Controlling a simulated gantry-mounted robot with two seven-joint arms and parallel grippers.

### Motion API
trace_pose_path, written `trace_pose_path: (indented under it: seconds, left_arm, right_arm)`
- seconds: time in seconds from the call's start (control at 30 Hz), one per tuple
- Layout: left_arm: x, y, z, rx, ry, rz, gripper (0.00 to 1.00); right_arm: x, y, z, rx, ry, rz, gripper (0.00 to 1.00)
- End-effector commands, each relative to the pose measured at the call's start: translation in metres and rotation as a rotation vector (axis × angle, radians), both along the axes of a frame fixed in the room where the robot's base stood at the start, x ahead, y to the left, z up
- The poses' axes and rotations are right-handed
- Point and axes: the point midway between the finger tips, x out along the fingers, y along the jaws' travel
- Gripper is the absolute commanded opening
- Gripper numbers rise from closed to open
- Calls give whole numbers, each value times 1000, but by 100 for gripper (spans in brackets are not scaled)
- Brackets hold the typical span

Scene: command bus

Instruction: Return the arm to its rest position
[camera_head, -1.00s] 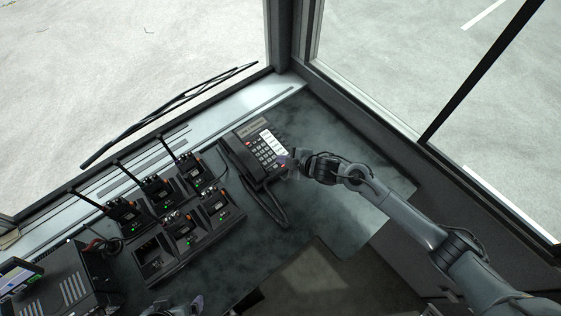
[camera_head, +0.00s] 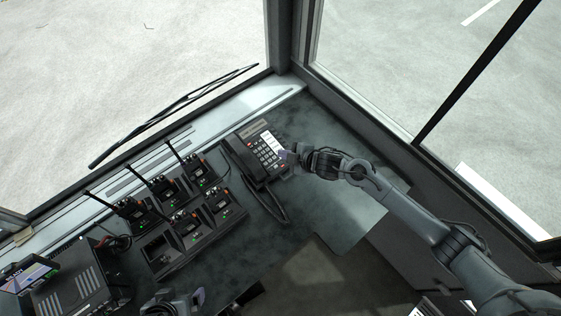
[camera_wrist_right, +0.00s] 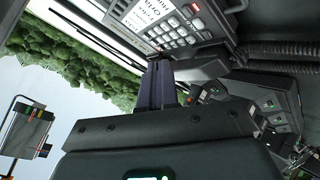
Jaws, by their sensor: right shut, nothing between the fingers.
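My right gripper (camera_head: 287,155) is shut and empty at the right edge of the black desk phone (camera_head: 250,148) in the head view. I cannot tell whether its tips touch the phone. In the right wrist view its two dark purple fingers (camera_wrist_right: 157,86) are together, pointing at the phone's keypad (camera_wrist_right: 180,32). My right arm reaches in from the lower right. My left gripper (camera_head: 190,299) shows partly at the bottom edge of the head view; its jaw state is unclear.
A rack of handheld radios (camera_head: 185,237) with antennas stands left of the phone. A dark console box (camera_head: 75,295) and a small screen (camera_head: 30,273) are at lower left. The phone's coiled cord (camera_head: 270,205) lies below it. Desk is bare right of the phone, beside the windows.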

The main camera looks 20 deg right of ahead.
Motion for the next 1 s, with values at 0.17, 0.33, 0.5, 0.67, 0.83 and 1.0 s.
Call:
trace_pose_path:
  seconds: [0.17,0.33,0.5,0.67,0.83,1.0]
  left_arm:
    - [0,0,0,2,1,-2,98]
    - [0,2,0,7,1,-4,98]
    - [0,3,-1,12,0,-9,98]
    - [0,3,-1,14,1,-9,98]
    - [0,3,0,12,0,-8,98]
    - [0,2,1,8,1,-6,98]
  right_arm:
    - [0,0,0,0,0,0,0]
    - [0,0,0,0,0,0,0]
    - [-11,1,-14,1,25,1,0]
    - [-53,17,-58,36,116,1,0]
    - [-130,66,-82,181,212,-37,0]
    - [-192,73,-61,279,316,-270,0]
